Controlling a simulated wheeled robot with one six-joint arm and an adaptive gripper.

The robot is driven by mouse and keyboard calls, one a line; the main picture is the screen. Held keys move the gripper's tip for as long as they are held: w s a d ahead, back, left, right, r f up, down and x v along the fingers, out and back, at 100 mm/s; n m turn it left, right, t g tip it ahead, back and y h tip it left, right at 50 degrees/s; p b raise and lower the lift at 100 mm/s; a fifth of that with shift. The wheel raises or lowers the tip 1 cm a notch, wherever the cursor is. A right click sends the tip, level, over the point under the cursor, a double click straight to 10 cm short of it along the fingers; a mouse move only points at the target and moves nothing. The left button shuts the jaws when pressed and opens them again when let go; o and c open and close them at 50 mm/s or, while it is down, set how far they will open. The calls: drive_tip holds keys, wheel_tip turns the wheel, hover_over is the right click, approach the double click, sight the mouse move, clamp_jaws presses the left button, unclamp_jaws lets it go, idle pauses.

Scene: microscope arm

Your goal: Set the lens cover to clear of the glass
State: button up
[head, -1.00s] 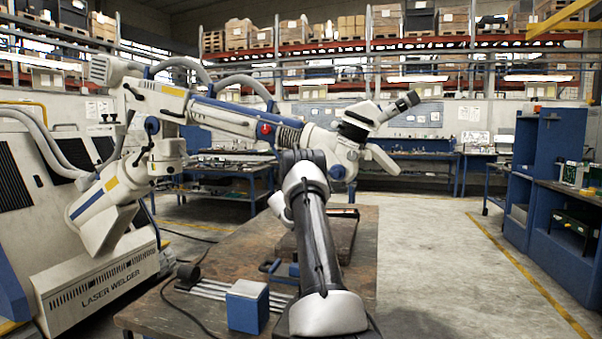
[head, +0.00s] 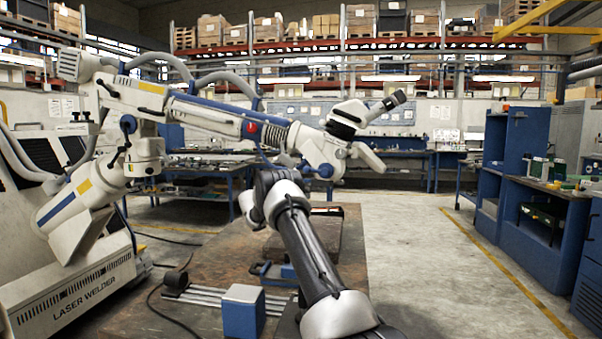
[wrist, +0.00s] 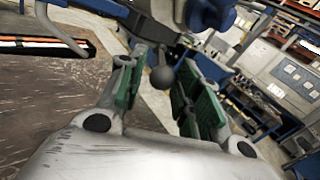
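The white microscope arm (head: 225,115) reaches across the head view and ends in a head with a black eyepiece (head: 395,100). In the wrist view, the underside of the microscope head (wrist: 190,14) is at the top. A dark round knob (wrist: 163,79) on a short stalk shows between the fingers of my gripper (wrist: 164,88). The green-padded fingers are apart, and a gap shows on both sides of the knob; contact is not visible. I cannot tell for sure which part is the lens cover. In the head view my own arm hides my fingers.
A wooden bench (head: 215,275) stands below, with a blue block (head: 243,311) and metal rods (head: 205,297) on it. The laser welder (head: 65,255) is at the left, blue cabinets (head: 535,200) at the right. The floor (head: 430,265) between bench and cabinets is clear.

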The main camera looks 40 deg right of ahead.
drive_tip(key=s+a+f+m+g+y, duration=0.25)
drive_tip(key=s+a+m+y, duration=0.25)
drive_tip(key=s+a+m, duration=0.3)
drive_tip(key=s+a+r+m+t+y, duration=0.1)
drive_tip(key=s+a+r, duration=0.3)
drive_tip(key=r, duration=0.4)
drive_tip(key=s+a+r+m+t+y, duration=0.1)
drive_tip(key=s+a+r+m+y, duration=0.1)
drive_tip(key=s+a+r, duration=0.3)
wheel_tip(320, 180, up, 3)
drive_tip(key=shift+s+a+r+m, duration=0.15)
drive_tip(key=shift+s+m, duration=0.45)
drive_tip(key=shift+s, duration=0.65)
drive_tip(key=shift+t, duration=0.25)
